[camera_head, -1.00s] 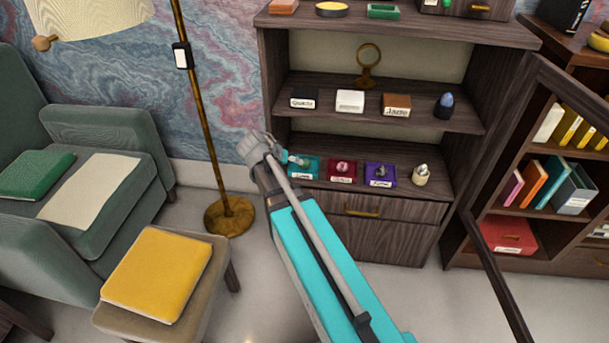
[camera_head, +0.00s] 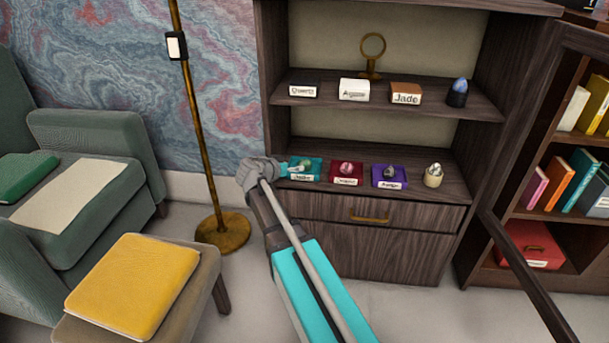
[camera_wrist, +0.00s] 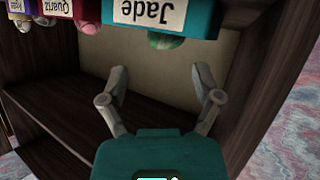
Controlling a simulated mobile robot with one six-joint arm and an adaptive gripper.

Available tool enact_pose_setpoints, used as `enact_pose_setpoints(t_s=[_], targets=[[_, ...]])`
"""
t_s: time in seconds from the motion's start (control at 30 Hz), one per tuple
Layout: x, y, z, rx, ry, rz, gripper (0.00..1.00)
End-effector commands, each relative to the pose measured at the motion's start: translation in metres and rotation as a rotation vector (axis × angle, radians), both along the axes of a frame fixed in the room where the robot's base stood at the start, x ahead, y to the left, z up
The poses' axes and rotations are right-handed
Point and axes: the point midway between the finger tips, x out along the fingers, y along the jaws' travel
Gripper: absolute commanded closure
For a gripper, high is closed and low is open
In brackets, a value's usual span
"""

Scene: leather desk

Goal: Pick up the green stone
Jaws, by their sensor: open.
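The green stone (camera_wrist: 165,40) shows at the top of the wrist view, partly hidden behind the teal cushion (camera_wrist: 203,22) labelled "Jade"; that view looks upside down. My gripper (camera_wrist: 162,86) is open and empty, its two fingers apart with the stone in line with the gap beyond their tips. In the head view the teal cushion (camera_head: 318,174) lies at the left end of the lower open shelf. The end of my arm is just left of it and hides part of that area; the stone is hard to make out there.
A red cushion (camera_head: 347,181) and a purple cushion (camera_head: 389,183) with stones sit close to the right, then a small cream holder (camera_head: 433,176). The cabinet's left side wall and the middle shelf (camera_head: 340,104) bound the space. A floor lamp (camera_head: 222,228) stands left.

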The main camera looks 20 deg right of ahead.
Motion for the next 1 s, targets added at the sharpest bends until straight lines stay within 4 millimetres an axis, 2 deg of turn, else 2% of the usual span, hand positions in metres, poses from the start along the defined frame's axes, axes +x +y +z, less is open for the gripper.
enact_pose_setpoints(t_s=[0.07,0.53,1.0], targets=[[0.003,-0.001,-0.005,-0.008,-0.011,-0.001,0.18],[0.004,-0.003,-0.005,-0.013,-0.020,-0.003,0.18],[0.013,-0.022,-0.013,-0.013,-0.020,-0.003,0.18]])
